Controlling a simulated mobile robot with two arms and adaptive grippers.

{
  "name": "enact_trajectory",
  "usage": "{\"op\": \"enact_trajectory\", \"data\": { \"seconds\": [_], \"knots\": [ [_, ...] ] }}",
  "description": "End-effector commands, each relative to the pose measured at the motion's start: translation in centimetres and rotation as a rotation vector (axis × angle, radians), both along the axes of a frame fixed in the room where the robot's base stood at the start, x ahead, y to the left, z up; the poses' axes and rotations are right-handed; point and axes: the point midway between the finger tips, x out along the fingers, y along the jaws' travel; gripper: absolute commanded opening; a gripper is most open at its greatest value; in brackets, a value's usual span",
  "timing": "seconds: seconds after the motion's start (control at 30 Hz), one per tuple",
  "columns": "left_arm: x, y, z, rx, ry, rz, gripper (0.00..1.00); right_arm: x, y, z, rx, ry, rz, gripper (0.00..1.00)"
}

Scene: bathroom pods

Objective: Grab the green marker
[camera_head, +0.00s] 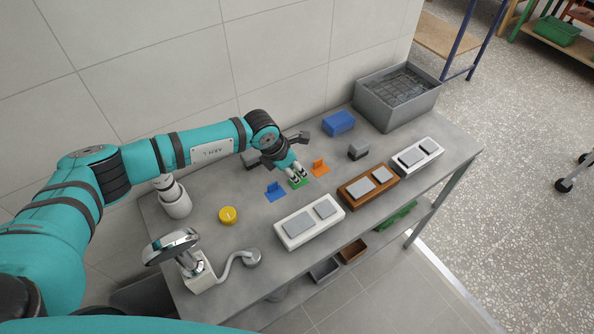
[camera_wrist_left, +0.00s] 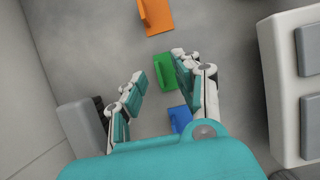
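The green marker (camera_head: 298,183) is a small bracket-like piece on the grey table, between a blue marker (camera_head: 275,191) and an orange marker (camera_head: 320,168). My left gripper (camera_head: 296,174) is just above the green marker and hides part of it in the head view. In the left wrist view, the gripper (camera_wrist_left: 160,82) has its fingers spread apart. The green marker (camera_wrist_left: 165,72) shows between the fingertips, nearer the right finger; I cannot tell whether they touch.
White (camera_head: 309,222) and brown (camera_head: 368,187) flush plates stand along the front. Another white plate (camera_head: 417,158) is at right. A blue box (camera_head: 339,122), grey bin (camera_head: 391,113) and small grey block (camera_head: 358,151) stand behind. A yellow disc (camera_head: 228,215) lies at left.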

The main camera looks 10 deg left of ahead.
Motion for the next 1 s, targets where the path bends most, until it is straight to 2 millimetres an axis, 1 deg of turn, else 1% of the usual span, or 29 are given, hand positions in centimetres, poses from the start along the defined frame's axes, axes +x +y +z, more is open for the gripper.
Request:
{"op": "enact_trajectory", "data": {
  "seconds": [0.1,0.33,0.37,0.5,0.6,1.0],
  "knots": [
    [0.18,-0.25,-0.98,0.0,0.002,0.001,0.32,0.01,0.01,0.23,0.0,0.0,0.0,0.34],
    [0.25,-0.24,-1.18,0.0,0.001,0.001,0.32,0.0,0.0,0.17,0.0,0.0,0.0,0.34],
    [0.24,-0.24,-1.17,0.0,0.001,0.001,0.29,0.0,0.0,0.17,0.0,0.0,0.0,0.34],
    [0.25,-0.23,-1.14,0.0,0.001,0.001,0.11,0.0,0.0,0.17,0.0,0.0,0.0,0.34],
    [0.25,-0.23,-1.13,0.0,0.001,0.001,0.0,0.0,0.0,0.17,0.0,0.0,0.0,0.34],
    [0.29,-0.23,-0.89,0.0,0.0,0.001,0.0,0.0,0.0,0.09,0.0,0.0,0.0,0.34]
  ]
}}
